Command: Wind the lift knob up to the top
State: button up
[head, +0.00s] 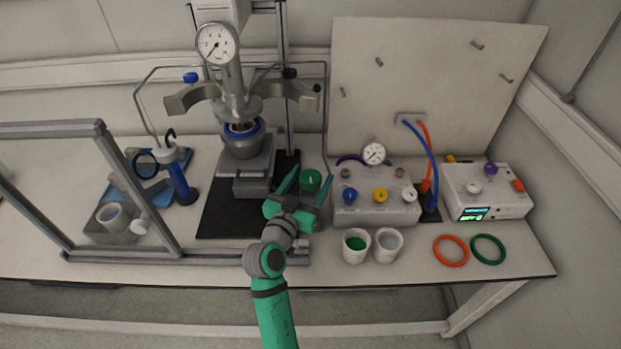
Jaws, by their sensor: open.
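My gripper (311,174) is open, with one finger at each side of the knob in this view. I cannot tell whether the fingers touch it. The reactor vessel (241,142), with a blue ring, sits above the lift block and below the head with its pressure gauge (216,43). The knob's shaft is hidden.
A grey control box (376,208) with coloured knobs stands right of my gripper. Two white cups (388,244) stand in front of it. A grey frame (144,190) and a bin (109,224) are at the left. Red and green rings (451,250) lie at the right.

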jog(key=v, duration=1)
jog(key=shift+s, duration=0.3)
jog(key=shift+a, duration=0.15)
